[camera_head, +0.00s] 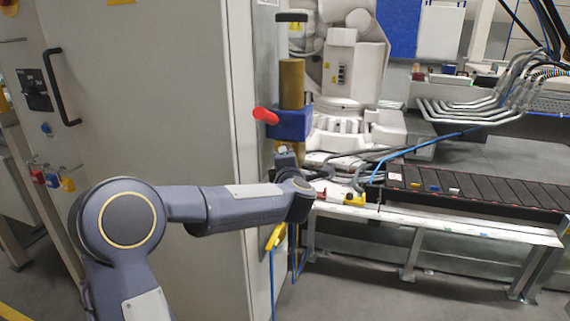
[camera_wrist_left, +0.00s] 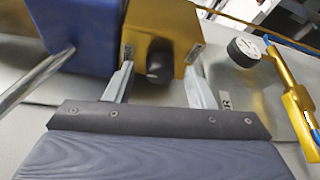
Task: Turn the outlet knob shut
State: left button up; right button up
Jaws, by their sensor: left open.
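The outlet knob appears to be the small black knob (camera_wrist_left: 158,65) on a gold block (camera_wrist_left: 172,30) in the left wrist view. My left gripper (camera_wrist_left: 160,70) is open, with one finger on each side of the knob. Gaps show between the fingers and the knob, and I cannot tell whether either touches it. In the head view my left gripper (camera_head: 286,160) is at the side of the cabinet, just below a blue block (camera_head: 291,123); the knob cannot be made out there. My right gripper is in neither view.
A red handle (camera_head: 265,115) sticks out left of the blue block, below a gold cylinder (camera_head: 291,83). A round gauge (camera_wrist_left: 244,47) and a yellow fitting (camera_wrist_left: 300,110) with a blue hose are to the right. A large grey cabinet (camera_head: 170,100) stands behind my arm.

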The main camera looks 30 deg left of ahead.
pick_arm(q)
jog(key=f+p+v, duration=0.1)
jog(key=v, duration=0.6)
jog(key=shift+s+d+r, duration=0.25)
jog(key=shift+s+r, duration=0.1)
jog(key=shift+r, duration=0.1)
jog(key=s+d+f+m+h, duration=0.1)
jog(key=s+d+m+h, duration=1.05)
jog(key=m, duration=0.55)
jog(key=s+f+m+g+h, duration=0.1)
jog(key=s+f+m+g, duration=0.4)
jog(key=s, duration=0.4)
jog(key=s+f+m+g+h, duration=0.1)
jog(key=s+f+m+g, duration=0.15)
jog(key=s+f, duration=0.65)
notch_tip(320, 180, up, 30)
jog(key=s+p, duration=0.1)
jog(key=p, duration=2.8)
jog(key=shift+s+d+m, duration=0.3)
jog(key=shift+s+m, duration=0.05)
jog(key=shift+m, duration=0.1)
